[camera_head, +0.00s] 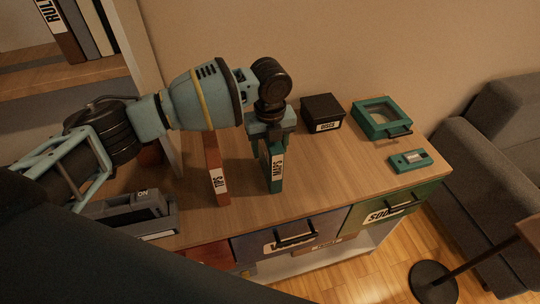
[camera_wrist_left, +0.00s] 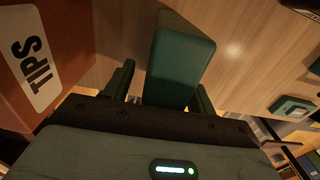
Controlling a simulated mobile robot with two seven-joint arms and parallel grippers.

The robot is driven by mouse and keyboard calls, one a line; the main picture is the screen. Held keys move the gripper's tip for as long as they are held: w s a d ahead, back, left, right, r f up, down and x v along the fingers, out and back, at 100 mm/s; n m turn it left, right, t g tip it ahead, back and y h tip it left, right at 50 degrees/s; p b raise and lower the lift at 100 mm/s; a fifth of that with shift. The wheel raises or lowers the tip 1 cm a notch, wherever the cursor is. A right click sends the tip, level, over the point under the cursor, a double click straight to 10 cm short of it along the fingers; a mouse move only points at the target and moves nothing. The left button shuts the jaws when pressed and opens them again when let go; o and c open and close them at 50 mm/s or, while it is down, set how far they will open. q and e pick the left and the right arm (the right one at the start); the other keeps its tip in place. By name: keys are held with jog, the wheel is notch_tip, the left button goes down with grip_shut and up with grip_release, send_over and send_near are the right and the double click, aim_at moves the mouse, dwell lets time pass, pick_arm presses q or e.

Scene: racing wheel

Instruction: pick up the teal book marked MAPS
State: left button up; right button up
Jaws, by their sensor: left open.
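The teal book marked MAPS (camera_head: 277,168) stands upright on the wooden dresser top. Its top end shows in the left wrist view (camera_wrist_left: 180,60). My left gripper (camera_head: 268,135) is directly over the book, pointing down. In the left wrist view my left gripper (camera_wrist_left: 162,88) is open, with one finger on each side of the book. I cannot tell whether either finger touches it. My right gripper is not in view.
An orange-brown book marked TIPS (camera_head: 216,170) stands left of the teal book. A black box (camera_head: 322,113), a teal windowed case (camera_head: 380,118) and a small teal cartridge (camera_head: 410,161) lie to the right. A grey tray-like device (camera_head: 130,212) sits front left. Bare wood lies right of MAPS.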

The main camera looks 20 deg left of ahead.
pick_arm(q)
jog(key=c, duration=1.2)
grip_shut()
jog(key=shift+r, duration=0.15)
